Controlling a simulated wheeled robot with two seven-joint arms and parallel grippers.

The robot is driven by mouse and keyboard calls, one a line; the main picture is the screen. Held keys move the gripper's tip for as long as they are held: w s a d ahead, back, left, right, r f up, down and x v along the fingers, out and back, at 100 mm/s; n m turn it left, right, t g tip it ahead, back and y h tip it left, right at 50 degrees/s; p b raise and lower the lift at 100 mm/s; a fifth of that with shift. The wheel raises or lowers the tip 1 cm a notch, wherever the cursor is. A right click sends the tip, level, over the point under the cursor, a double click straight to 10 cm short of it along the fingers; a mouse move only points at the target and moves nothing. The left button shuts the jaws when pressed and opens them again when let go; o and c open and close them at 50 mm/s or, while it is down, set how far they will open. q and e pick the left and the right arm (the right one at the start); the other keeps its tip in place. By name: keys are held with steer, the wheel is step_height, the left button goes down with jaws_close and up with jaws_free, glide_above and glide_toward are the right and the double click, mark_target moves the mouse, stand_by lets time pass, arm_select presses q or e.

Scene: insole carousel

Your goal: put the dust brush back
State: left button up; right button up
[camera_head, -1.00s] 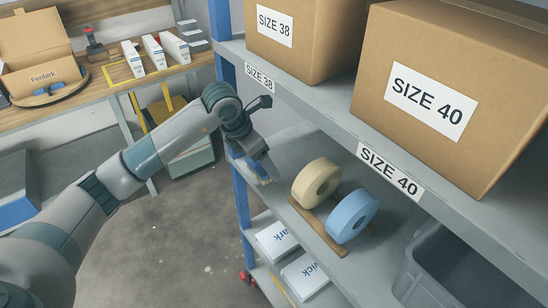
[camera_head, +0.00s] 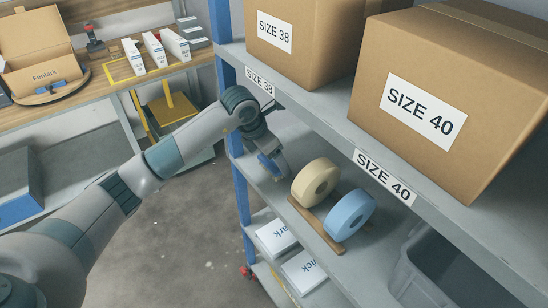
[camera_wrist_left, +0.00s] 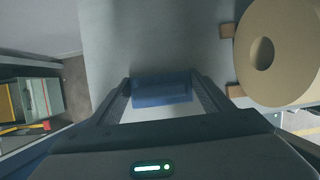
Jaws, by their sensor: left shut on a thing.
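My left gripper (camera_head: 270,160) reaches in over the middle shelf board, just left of the tape rolls. It is shut on a blue block-like thing, likely the dust brush (camera_wrist_left: 162,88), which shows between the two fingers in the left wrist view. In the head view only a small blue part of it shows at the fingertips. I cannot tell whether it touches the board, and its bristles are not visible. My right gripper is not in view.
A cream tape roll (camera_head: 315,182) and a blue tape roll (camera_head: 350,215) stand on a wooden holder (camera_head: 314,228) beside the gripper. The upper shelf (camera_head: 305,112) with large boxes is overhead, and a blue post (camera_head: 241,200) stands left. A grey bin (camera_head: 440,262) sits right.

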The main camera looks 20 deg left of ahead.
mark_target(267, 164)
arm_select(q)
steer(key=shift+f, duration=0.15)
steer(key=o, duration=1)
steer(key=shift+r, duration=0.25)
steer(key=shift+a+r, duration=0.1)
steer(key=shift+r, duration=0.05)
steer(key=b+v, duration=0.2)
steer(key=v, duration=0.4)
steer(key=shift+s+r, duration=0.1)
steer(key=shift+r, duration=0.05)
steer(key=shift+s+a+r, duration=0.1)
steer(key=shift+s+r, duration=0.05)
steer(key=shift+r, duration=0.2)
